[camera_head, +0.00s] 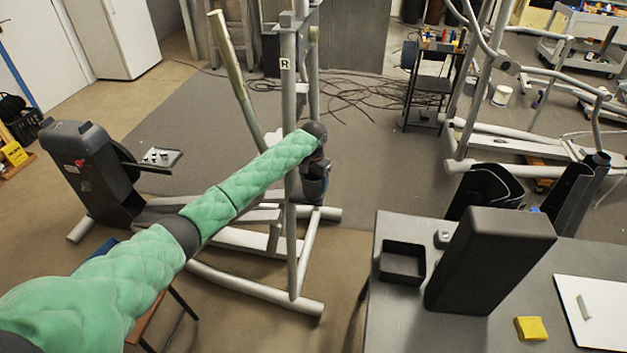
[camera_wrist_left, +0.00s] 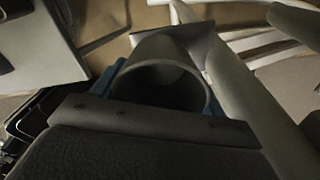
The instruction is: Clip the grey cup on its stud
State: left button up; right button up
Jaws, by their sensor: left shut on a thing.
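The elliptical frame has a grey upright post (camera_head: 290,190) marked R, with long base tubes on the floor. My left arm reaches across in front of it, and my left gripper (camera_head: 315,186) points down beside the post. In the left wrist view a grey round cup (camera_wrist_left: 165,86) sits with its open mouth toward the camera, between blue finger pads. My left gripper is shut on it. A pale tube (camera_wrist_left: 255,115) runs close along the cup's right side; I cannot tell whether they touch. I cannot make out the stud. My right gripper is not in view.
A grey table (camera_head: 400,325) at the lower right holds a black open tray (camera_head: 402,262), a tall dark box (camera_head: 490,262), a yellow block (camera_head: 531,328) and a white board (camera_head: 595,310). Cables (camera_head: 355,95) lie on the mat behind. A dark machine housing (camera_head: 85,170) stands left.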

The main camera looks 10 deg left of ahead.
pick_arm(q)
jog(key=shift+f, duration=0.2)
jog(key=o, duration=0.7)
jog(key=shift+f, duration=0.1)
jog(key=o, duration=0.3)
jog(key=shift+o, duration=0.4)
jog(key=shift+r+b, duration=0.3)
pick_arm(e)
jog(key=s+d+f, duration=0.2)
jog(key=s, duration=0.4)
pick_arm(q)
jog(key=shift+r, duration=0.35)
notch_tip(320, 180, up, 3)
jog(key=shift+f+b, duration=0.15)
jog(key=shift+b, duration=0.7)
jog(key=shift+r+b, duration=0.6)
jog(key=shift+r, duration=1.3)
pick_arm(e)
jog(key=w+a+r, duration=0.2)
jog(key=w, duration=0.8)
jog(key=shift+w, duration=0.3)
